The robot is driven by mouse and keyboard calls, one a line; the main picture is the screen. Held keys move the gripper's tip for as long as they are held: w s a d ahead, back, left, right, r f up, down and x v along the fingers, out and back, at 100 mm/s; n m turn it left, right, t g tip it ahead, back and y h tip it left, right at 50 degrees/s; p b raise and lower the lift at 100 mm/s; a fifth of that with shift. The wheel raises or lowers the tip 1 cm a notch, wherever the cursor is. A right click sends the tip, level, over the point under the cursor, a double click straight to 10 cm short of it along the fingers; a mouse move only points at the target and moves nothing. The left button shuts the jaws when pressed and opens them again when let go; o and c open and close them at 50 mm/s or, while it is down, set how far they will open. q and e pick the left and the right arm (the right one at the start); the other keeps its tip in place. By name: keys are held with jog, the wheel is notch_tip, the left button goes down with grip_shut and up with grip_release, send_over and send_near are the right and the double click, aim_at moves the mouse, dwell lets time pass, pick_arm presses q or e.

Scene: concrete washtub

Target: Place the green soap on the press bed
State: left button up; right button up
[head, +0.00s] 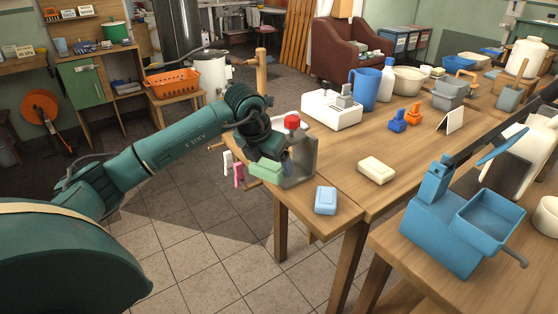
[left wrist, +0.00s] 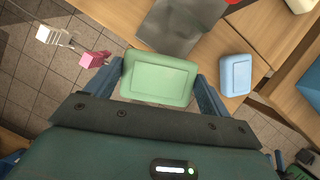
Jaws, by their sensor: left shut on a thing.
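The green soap (head: 266,170) is a rounded block, held at the near left corner of the long wooden table in the head view. It fills the middle of the left wrist view (left wrist: 158,78). My left gripper (head: 269,158) is shut on it, with one finger on each short side. A grey metal press-like thing (head: 302,162) with a red knob (head: 292,122) stands right beside the soap, partly hidden by my gripper. I cannot tell whether its flat part is the press bed. My right gripper is not in view.
A blue soap (head: 326,200) and a cream soap (head: 376,170) lie on the table. Pink and white clips (head: 238,175) are at its left edge. A white machine (head: 332,110) and blue jug (head: 364,90) stand behind. A blue machine with a tray (head: 450,225) is at right.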

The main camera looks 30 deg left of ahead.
pick_arm(q)
jog(key=w, duration=0.4)
jog(key=shift+w, duration=0.2)
notch_tip(320, 180, down, 4)
jog(key=shift+r, duration=0.2)
jog(key=o, duration=0.6)
jog(key=shift+f, duration=0.1)
jog(key=o, duration=0.4)
